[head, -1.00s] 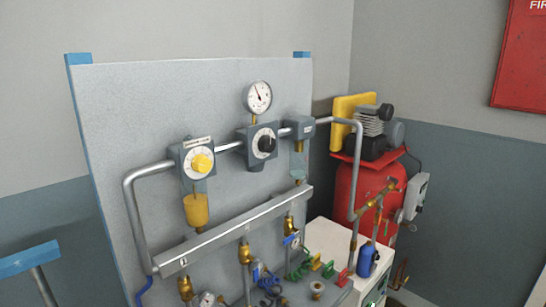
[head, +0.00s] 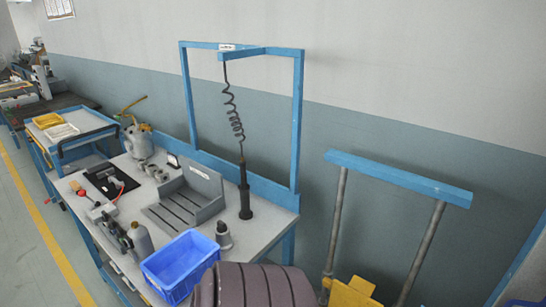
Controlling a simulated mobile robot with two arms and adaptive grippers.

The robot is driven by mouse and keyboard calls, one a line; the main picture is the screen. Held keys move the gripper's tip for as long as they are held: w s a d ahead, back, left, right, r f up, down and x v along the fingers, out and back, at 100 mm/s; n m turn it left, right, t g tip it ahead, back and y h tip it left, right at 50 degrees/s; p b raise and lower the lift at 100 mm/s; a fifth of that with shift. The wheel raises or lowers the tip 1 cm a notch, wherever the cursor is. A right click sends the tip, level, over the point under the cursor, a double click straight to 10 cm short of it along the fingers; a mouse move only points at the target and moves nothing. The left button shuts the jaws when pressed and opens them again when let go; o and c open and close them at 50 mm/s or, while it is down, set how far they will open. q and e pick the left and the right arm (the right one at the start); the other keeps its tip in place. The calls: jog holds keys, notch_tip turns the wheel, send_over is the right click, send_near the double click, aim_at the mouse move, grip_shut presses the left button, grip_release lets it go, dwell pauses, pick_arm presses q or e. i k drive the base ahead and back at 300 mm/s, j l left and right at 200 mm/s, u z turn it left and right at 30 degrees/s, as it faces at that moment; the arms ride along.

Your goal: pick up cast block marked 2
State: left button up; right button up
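No block with a readable 2 shows in the head view. Several small grey pieces (head: 152,170) stand in a group on the blue-framed bench (head: 268,226), left of a grey slotted fixture (head: 187,200). They are too small to tell whether they are cast blocks or carry numbers. Neither of my grippers shows in the head view.
A blue open bin (head: 180,266) stands at the bench's front. A dark tool (head: 245,192) hangs on a coiled cord from a blue frame (head: 298,120). A blue-topped stand (head: 398,178) is at right. A dark ribbed object (head: 255,286) fills the bottom middle.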

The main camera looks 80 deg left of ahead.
aim_at(152, 166)
jog(key=k+j+u, duration=0.1)
jog(key=u, duration=4.7)
jog(key=i+j+u, duration=0.15)
jog(key=i, duration=4.2)
jog(key=i+z, duration=0.15)
jog(key=z, duration=0.35)
jog(key=i+z, duration=0.15)
jog(key=z, duration=0.35)
jog(key=i+j+z, duration=0.1)
jog(key=z, duration=0.4)
jog(key=i+j+z, duration=0.15)
jog(key=z, duration=2.85)
